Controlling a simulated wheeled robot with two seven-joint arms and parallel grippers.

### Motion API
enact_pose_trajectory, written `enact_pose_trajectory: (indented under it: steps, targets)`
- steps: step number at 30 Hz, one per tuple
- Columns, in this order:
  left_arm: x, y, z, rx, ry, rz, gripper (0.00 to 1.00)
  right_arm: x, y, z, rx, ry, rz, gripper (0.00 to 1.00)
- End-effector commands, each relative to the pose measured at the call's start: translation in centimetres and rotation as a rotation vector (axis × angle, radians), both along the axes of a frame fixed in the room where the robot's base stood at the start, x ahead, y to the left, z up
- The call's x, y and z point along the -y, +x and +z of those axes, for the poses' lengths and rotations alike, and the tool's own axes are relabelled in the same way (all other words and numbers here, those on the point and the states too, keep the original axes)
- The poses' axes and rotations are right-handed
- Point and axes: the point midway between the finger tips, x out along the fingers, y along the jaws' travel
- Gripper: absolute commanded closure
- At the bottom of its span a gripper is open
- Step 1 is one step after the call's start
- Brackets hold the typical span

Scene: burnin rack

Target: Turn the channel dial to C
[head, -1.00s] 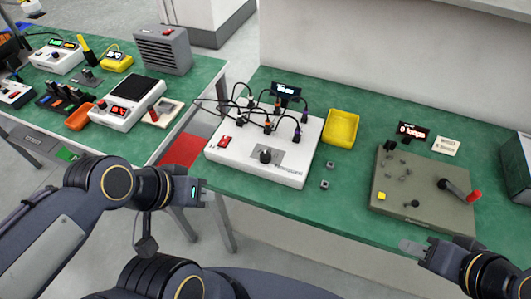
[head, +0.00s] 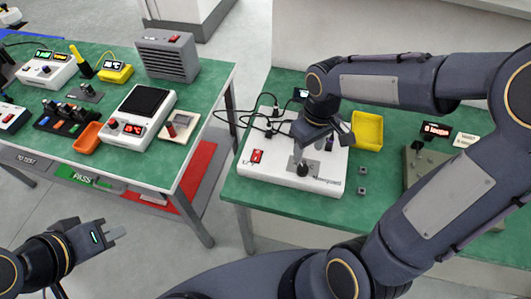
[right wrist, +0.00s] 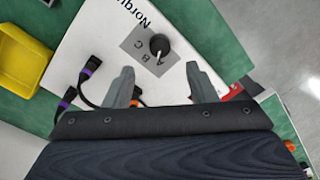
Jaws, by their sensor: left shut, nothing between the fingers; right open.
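The channel dial (head: 302,169) is a black knob on a grey plate on the white unit (head: 262,176). It also shows in the right wrist view (right wrist: 158,43), with letters on the plate (right wrist: 137,42) beside it. I cannot tell surely which letter the dial points to. My right gripper (head: 308,138) is over the white unit. In the right wrist view its two fingers (right wrist: 160,70) are apart and empty, with the dial beyond the gap between their tips, not touching. My left gripper (head: 116,235) is shut and empty at lower left, away from the unit.
Dark cables with plugs (right wrist: 90,73) stand on the white unit close to my right gripper. A red switch (head: 256,156) is on its left part. Another bench (head: 75,141) stands at left.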

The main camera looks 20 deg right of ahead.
Motion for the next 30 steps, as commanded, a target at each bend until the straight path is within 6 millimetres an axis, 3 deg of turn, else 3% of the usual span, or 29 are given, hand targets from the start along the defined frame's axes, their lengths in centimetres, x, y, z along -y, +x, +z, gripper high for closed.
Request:
enact_pose_trajectory:
  steps: [15,27,30]
  targets:
    - [0.0,0.0,-0.5,0.0,0.0,0.0,1.0,-0.3,-0.1,-7.0,-0.006,-0.003,0.003,0.49]
    - [0.0,0.0,-0.5,0.0,0.0,0.0,1.0,-0.4,-0.1,-7.8,-0.003,-0.002,0.002,0.49]
    - [0.0,0.0,-0.5,0.0,0.0,0.0,1.0,-0.4,-0.1,-7.8,-0.003,-0.002,0.002,0.62]
